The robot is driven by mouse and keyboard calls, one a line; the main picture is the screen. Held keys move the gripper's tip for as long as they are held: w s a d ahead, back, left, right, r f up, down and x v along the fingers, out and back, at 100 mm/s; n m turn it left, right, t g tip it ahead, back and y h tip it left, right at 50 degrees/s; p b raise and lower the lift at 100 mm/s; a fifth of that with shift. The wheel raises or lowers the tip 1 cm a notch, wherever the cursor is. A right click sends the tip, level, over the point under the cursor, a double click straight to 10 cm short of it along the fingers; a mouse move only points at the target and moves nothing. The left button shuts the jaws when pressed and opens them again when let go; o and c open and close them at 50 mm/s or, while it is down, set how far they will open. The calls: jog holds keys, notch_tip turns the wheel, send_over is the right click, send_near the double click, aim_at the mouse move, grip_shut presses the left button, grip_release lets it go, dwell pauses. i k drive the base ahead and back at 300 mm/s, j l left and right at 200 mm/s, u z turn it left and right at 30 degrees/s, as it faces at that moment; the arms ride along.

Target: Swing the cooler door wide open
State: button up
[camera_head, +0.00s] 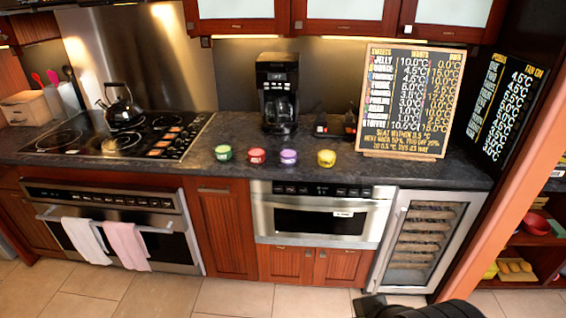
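The cooler (470,213) is a built-in unit under the counter at the right end of the cabinets. Its door (388,262) has a steel frame and a glass pane, and several racks show behind the glass. The door looks shut, flush with the cabinet front. A vertical bar handle (391,238) runs along its left side. Dark parts of my arm show at the bottom edge, in front of and below the cooler. The piece at their left end may be my gripper (369,305). It is cut off by the frame, and its fingers cannot be made out. No contact with the handle is visible.
Left of the cooler is a steel microwave drawer (322,216) above wooden cabinet doors (290,264). An orange-brown post (512,210) stands close on the right, with open shelves (528,240) behind it. The tiled floor (235,298) in front looks clear.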

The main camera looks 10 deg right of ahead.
aim_at(473, 199)
jog(key=z, duration=1.6)
